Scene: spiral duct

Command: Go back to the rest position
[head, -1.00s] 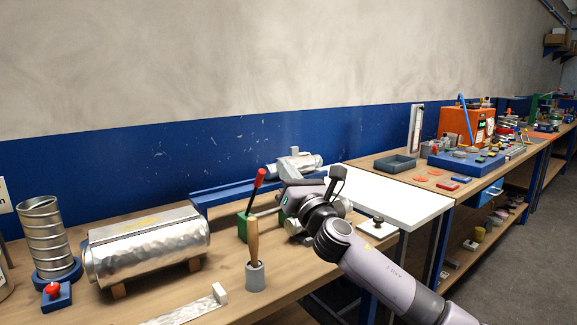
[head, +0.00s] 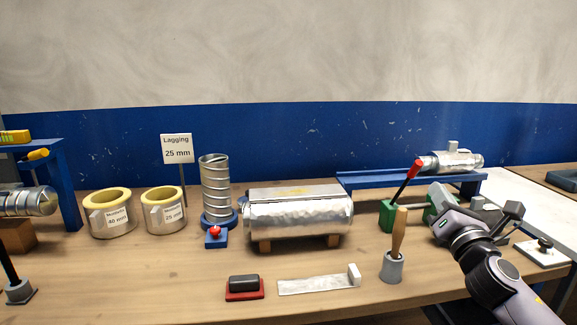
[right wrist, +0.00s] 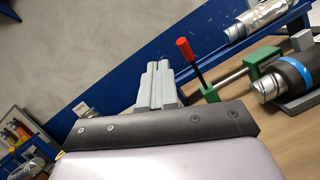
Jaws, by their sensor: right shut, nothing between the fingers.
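My right gripper (head: 439,195) is in the right part of the head view, above the bench by a green clamp with a red lever. Its grey fingers also show in the right wrist view (right wrist: 157,84), close together with nothing between them. The red lever (head: 413,169) stands just left of the gripper in the head view, and in the right wrist view it appears to the right of the fingers (right wrist: 188,52). Whether the gripper touches the clamp cannot be told. My left gripper is not in view.
A silver-clad cylinder (head: 298,217) sits mid-bench, beside a spiral duct (head: 216,187) on a blue base. A wooden-handled tool (head: 399,233) stands in a grey cup left of my right arm. A dark cylinder with a blue band (right wrist: 289,78) lies near the clamp.

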